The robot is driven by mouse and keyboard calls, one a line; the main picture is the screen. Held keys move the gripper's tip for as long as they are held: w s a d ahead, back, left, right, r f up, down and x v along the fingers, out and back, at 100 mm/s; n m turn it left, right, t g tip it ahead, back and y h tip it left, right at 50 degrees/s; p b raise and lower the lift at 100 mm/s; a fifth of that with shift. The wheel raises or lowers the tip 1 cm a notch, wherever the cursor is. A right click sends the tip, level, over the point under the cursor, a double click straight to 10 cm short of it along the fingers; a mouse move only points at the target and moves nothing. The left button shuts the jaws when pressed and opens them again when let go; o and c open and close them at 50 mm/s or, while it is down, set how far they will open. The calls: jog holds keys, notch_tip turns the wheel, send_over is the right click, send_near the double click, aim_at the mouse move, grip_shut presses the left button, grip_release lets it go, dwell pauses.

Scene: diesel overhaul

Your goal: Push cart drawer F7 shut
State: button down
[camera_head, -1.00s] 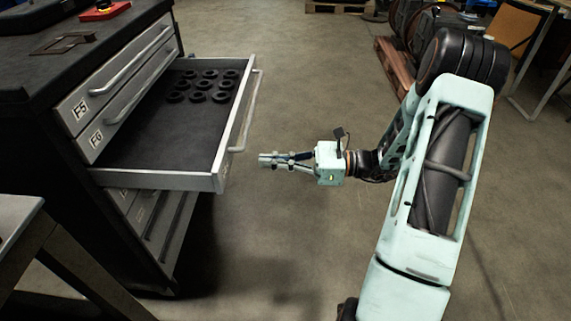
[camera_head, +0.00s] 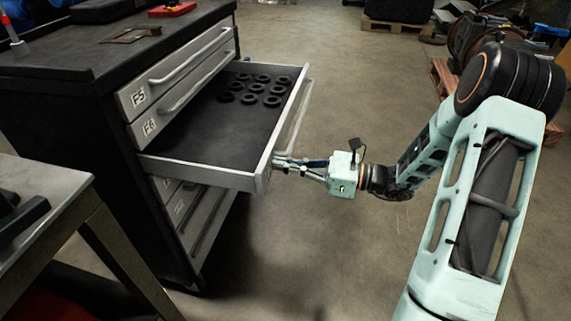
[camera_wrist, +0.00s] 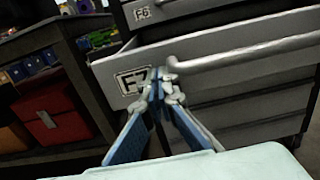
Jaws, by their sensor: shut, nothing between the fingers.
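Cart drawer F7 (camera_head: 200,172) stands pulled out from the dark tool cart (camera_head: 70,110), below drawers F5 and F6. Whether the tips touch the front I cannot tell.
Drawers F5 (camera_head: 180,75) and F6 (camera_head: 185,100) are shut. A workbench (camera_head: 45,195) stands at the lower left, near the cart. A wooden pallet (camera_head: 395,26) lies at the back. The floor (camera_head: 345,90) right of the drawer is clear.

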aim_at(175, 153)
jog(key=p+x, duration=0.3)
jog(key=x, duration=2.6)
jog(key=shift+f, duration=0.15)
jog(key=shift+w+a, duration=0.1)
jog(key=shift+a, duration=0.35)
